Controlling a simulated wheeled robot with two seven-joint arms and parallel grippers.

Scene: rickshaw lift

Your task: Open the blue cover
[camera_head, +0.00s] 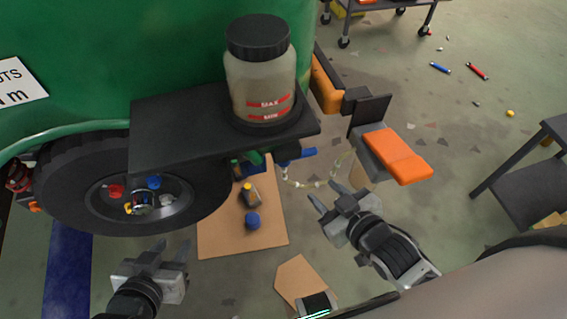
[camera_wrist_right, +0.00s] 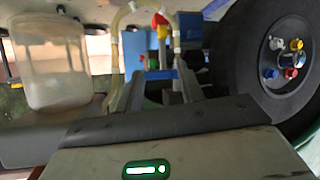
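Several blue parts show, and I cannot tell for certain which is the blue cover. A blue part (camera_head: 300,154) sticks out under the right end of the black shelf; blue pieces also show beyond the fingers in the right wrist view (camera_wrist_right: 158,82). A small item with a round blue top (camera_head: 253,219) sits on the cardboard sheet. My right gripper (camera_head: 328,200) is open and empty, below and right of the blue part; its two fingers stand apart in the right wrist view (camera_wrist_right: 160,95). My left gripper (camera_head: 172,252) is open and empty, below the wheel.
The black shelf (camera_head: 165,120) holds a jar with a black lid (camera_head: 260,75). A wheel (camera_head: 75,185) of the green vehicle (camera_head: 120,50) is at left. A dark bottle (camera_head: 249,196) stands on the cardboard (camera_head: 220,235). A clear tube (camera_head: 310,184) hangs near my right gripper. An orange-topped block (camera_head: 398,155) is further right.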

